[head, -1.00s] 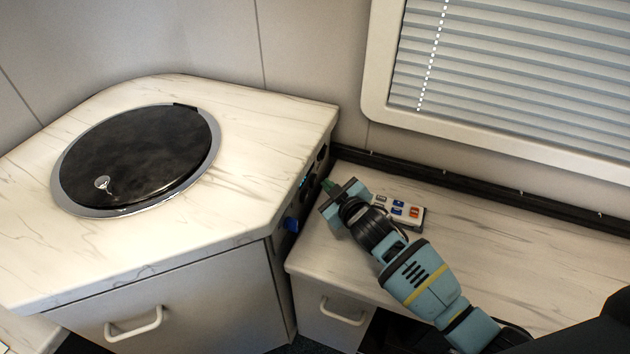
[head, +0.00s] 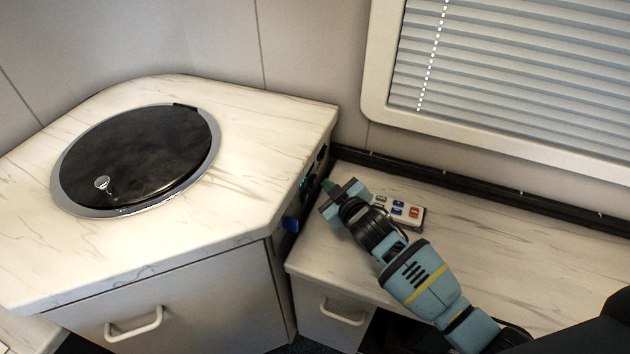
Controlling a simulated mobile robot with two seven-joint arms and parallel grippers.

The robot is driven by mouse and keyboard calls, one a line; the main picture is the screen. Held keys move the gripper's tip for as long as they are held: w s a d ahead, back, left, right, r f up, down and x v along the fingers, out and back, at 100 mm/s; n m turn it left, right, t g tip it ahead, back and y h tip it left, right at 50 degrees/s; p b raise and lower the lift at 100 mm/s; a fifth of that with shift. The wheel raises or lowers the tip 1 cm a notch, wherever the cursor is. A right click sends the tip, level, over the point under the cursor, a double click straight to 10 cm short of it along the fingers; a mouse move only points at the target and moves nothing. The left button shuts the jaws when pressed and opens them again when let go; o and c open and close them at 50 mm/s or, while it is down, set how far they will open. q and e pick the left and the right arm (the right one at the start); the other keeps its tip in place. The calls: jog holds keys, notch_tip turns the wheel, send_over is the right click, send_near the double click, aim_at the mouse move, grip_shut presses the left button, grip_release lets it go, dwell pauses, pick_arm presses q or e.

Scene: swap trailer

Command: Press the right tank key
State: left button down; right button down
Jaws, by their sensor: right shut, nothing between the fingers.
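My right gripper (head: 328,187) is at the left end of the lower counter, close to the side face of the higher counter. Its fingers point toward that side panel (head: 311,178), which carries small dark and blue-lit parts. It is shut and holds nothing. A blue knob-like part (head: 291,224) sits low on the same panel, left of and below the gripper. The panel is seen at a steep angle, so I cannot make out the tank keys or whether the fingertips touch one. My left gripper is not in view.
A small white box with blue and orange buttons (head: 407,211) lies on the lower counter (head: 500,235), just right of my wrist. The higher counter (head: 250,150) holds a round black lid (head: 140,155). A window with blinds (head: 520,80) is behind. The lower counter's right part is clear.

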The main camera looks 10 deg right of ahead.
jog(key=shift+w+a, duration=0.1)
jog(key=shift+a, duration=0.05)
dwell(0.6)
jog(key=shift+w+a, duration=0.15)
jog(key=shift+a, duration=0.1)
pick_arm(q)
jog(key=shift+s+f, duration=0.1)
pick_arm(e)
jog(key=shift+w+a, duration=0.25)
jog(key=shift+a, duration=0.1)
dwell(0.7)
jog(key=shift+s+d, duration=0.1)
jog(key=shift+d, duration=0.05)
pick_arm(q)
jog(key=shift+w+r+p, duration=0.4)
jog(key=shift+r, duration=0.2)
pick_arm(e)
jog(key=shift+s+d, duration=0.4)
jog(key=shift+d, duration=0.2)
